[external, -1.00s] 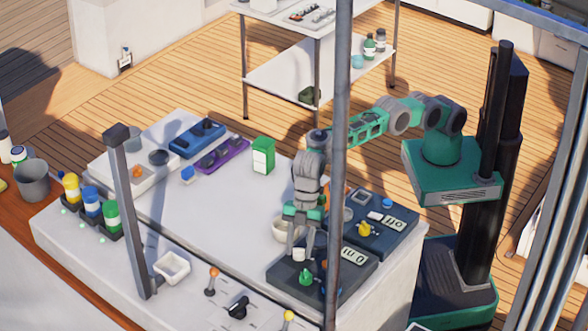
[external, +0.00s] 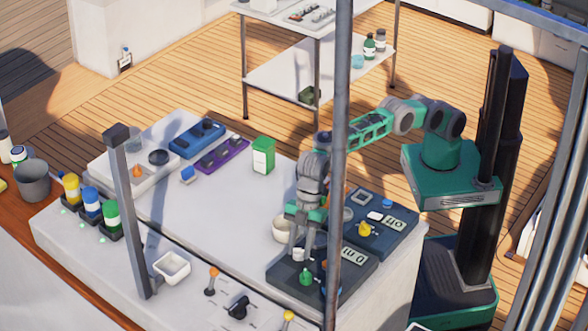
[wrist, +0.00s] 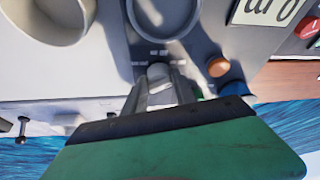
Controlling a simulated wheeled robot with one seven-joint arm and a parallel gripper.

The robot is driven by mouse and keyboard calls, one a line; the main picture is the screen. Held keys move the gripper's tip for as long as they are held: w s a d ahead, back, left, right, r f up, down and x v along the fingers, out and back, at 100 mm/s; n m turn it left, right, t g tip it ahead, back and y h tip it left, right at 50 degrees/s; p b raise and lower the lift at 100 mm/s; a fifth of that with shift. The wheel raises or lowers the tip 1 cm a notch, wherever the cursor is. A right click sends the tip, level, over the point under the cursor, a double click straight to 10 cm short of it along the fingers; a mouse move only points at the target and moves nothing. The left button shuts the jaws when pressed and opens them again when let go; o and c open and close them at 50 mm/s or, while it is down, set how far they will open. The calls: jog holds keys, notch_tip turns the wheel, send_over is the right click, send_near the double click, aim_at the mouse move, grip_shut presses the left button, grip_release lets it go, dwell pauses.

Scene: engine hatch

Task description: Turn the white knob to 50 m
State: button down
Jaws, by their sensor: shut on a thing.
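The white knob (external: 299,254) stands on the dark panel (external: 342,289) at the front right of the white counter. It also shows in the wrist view (wrist: 158,71) between the fingertips. My gripper (external: 300,248) points down and is shut on the white knob. In the wrist view my gripper (wrist: 158,82) has a finger on each side of it. Small marks sit on the panel by the knob, but they are too small to read. The knob's exact setting cannot be told.
A green knob (external: 306,277) and a display (external: 354,255) are on the same panel. A white bowl (external: 282,230) stands close behind my gripper. A second dark panel (external: 388,236) with a yellow knob lies to the right. The counter's middle is clear.

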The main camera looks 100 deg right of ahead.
jog(key=c, duration=1)
grip_release()
jog(key=shift+c, duration=0.2)
jog(key=v, duration=0.8)
jog(key=s+d+r+m+h, duration=0.1)
jog(key=s+d+r+m, duration=0.15)
jog(key=d, duration=0.85)
jog(key=s+d+r+m, duration=0.2)
jog(key=d+r+m, duration=0.1)
jog(key=d, duration=0.8)
jog(key=s+d+f+m+h, duration=0.1)
jog(key=s+d+f+m, duration=0.1)
jog(key=s+d, duration=0.5)
jog(key=s+d+f+m+h, duration=0.1)
jog(key=s+d+f+m, duration=0.1)
jog(key=s+d+f, duration=0.3)
jog(key=s+d+f+m+t+h, duration=0.1)
jog(key=s+d+f+m, duration=0.1)
jog(key=s+d, duration=0.7)
jog(key=shift+s+d+f, duration=0.2)
jog(key=shift+s+f, duration=0.55)
